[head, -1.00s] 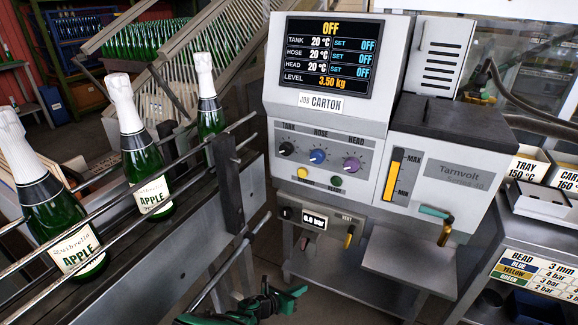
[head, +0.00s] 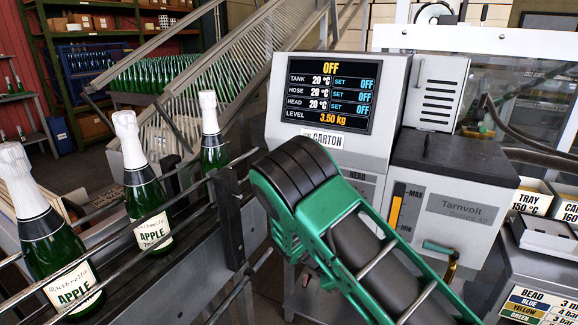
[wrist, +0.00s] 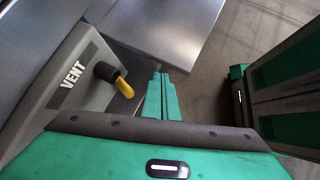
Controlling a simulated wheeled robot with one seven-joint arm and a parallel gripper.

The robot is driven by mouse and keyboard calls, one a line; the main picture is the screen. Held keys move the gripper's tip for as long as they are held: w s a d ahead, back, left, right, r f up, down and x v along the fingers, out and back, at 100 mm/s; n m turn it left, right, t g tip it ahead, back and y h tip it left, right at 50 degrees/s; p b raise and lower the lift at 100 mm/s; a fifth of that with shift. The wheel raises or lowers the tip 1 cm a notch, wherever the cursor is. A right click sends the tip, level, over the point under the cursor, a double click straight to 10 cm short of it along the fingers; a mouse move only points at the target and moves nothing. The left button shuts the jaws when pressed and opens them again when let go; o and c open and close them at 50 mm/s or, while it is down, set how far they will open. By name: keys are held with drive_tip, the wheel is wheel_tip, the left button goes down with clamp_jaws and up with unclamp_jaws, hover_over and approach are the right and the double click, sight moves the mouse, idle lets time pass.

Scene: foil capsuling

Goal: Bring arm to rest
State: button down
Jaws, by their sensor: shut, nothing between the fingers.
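My gripper (wrist: 160,97) shows in the wrist view as two green fingers pressed together, with nothing between them. A black-and-yellow vent lever (wrist: 115,80) is just left of the fingers, beside the word VENT on a grey panel (wrist: 65,75). I cannot tell the exact gap between fingers and lever. In the head view my green and black arm rises across the front of the Tarnvolt machine (head: 450,205), and my gripper is hidden there. The machine's screen (head: 330,90) reads OFF, with 3.50 kg level. The arm covers most of its knob panel.
Several foil-topped green bottles (head: 150,222) stand on a railed conveyor (head: 185,270) at the left. A bead chart (head: 540,303) and labelled TRAY and CARTON boxes (head: 528,198) are at the right. Bare floor (wrist: 240,50) shows in the wrist view.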

drive_tip(key=s+d+r+m+g+y, duration=0.1)
drive_tip(key=s+d+r+m+y, duration=0.2)
drive_tip(key=s+d+r+m, duration=0.45)
drive_tip(key=s+d+r+m+g+y, duration=0.2)
drive_tip(key=s+d+r+m, duration=0.25)
drive_tip(key=d+r, duration=0.55)
drive_tip(key=s+d+r+m+t+y, duration=0.1)
drive_tip(key=s+r+m, duration=0.4)
drive_tip(key=s, duration=0.6)
drive_tip(key=s+d+r+m+t+y, duration=0.1)
drive_tip(key=s+r+m, duration=0.4)
drive_tip(key=s, duration=0.7)
wheel_tip(320, 180, up, 2)
drive_tip(key=shift+d+m+y, duration=0.3)
drive_tip(key=shift+d+y, duration=0.15)
drive_tip(key=shift+y, duration=0.25)
drive_tip(key=shift+s, duration=0.1)
drive_tip(key=shift+w+f, duration=0.25)
drive_tip(key=shift+w, duration=0.4)
